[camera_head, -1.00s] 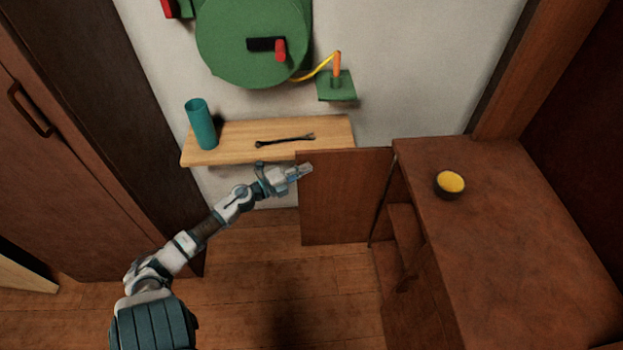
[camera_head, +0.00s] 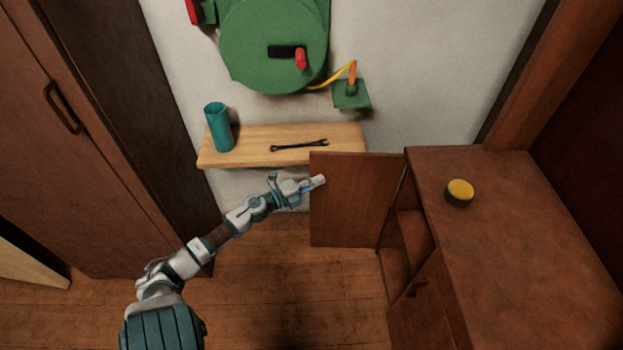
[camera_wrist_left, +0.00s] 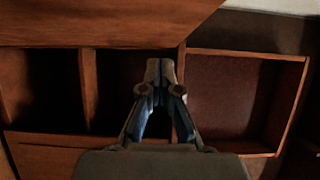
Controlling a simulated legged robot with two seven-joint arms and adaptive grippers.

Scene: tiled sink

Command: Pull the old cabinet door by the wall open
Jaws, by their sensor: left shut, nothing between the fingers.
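The old cabinet (camera_head: 520,240) stands at the right, a brown wooden box with shelves inside. Its door by the wall (camera_head: 355,200) stands swung out to the left, roughly parallel to the wall, and the cabinet's inside shows behind its hinge side. My left gripper (camera_head: 318,182) is shut and empty at the door's free left edge; I cannot tell whether it touches. In the left wrist view the gripper (camera_wrist_left: 158,70) points at open wooden compartments (camera_wrist_left: 235,95). The right gripper is not in view.
A wooden wall shelf (camera_head: 240,148) holds a teal cup (camera_head: 218,127) and a dark wrench (camera_head: 298,146). A green drum (camera_head: 270,45) hangs above. A yellow-topped round item (camera_head: 459,192) sits on the cabinet. A tall wardrobe (camera_head: 60,160) stands left; floor between is clear.

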